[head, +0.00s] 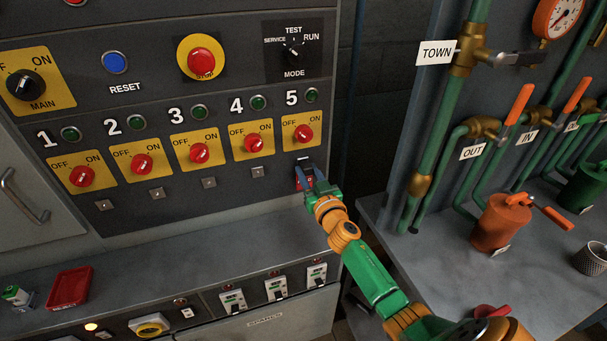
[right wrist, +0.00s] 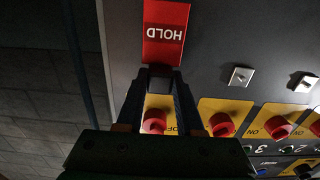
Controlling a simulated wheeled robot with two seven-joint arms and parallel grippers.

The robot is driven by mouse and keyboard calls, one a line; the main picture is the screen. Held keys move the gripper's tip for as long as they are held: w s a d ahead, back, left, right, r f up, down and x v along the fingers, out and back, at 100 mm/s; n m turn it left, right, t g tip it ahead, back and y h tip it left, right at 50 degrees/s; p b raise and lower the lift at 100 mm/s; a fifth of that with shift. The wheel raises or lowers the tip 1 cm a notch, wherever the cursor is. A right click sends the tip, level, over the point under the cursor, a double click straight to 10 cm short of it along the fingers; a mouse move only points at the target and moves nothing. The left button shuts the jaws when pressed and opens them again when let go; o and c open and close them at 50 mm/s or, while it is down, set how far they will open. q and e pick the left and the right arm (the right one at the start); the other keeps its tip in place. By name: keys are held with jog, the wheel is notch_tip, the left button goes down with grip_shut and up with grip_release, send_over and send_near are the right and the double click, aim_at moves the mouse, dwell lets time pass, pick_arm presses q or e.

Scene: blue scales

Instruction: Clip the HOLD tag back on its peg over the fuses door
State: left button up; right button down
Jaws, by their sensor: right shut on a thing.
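The red HOLD tag (right wrist: 166,34) is in the jaws of my right gripper (right wrist: 160,74), held by its edge; its lettering is upside down in the right wrist view. In the head view the tag (head: 299,181) shows only partly behind my right gripper (head: 309,181), just below switch 5 on the panel. Whether the tag touches the panel, I cannot tell. Small square metal pegs (head: 257,172) sit below the other switches, and two show in the right wrist view (right wrist: 240,76). No label reading fuses is legible. My left gripper is not in view.
A row of red rotary switches (head: 200,153) lies above the pegs. A grey ledge (head: 190,258) below holds a red tray (head: 69,287) at left. A grey door handle (head: 24,200) is at far left. Green pipes and an orange can (head: 497,225) stand on the right.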

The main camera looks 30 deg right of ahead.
aim_at(309, 173)
jog(key=shift+p+v, duration=0.8)
jog(key=shift+v, duration=1.85)
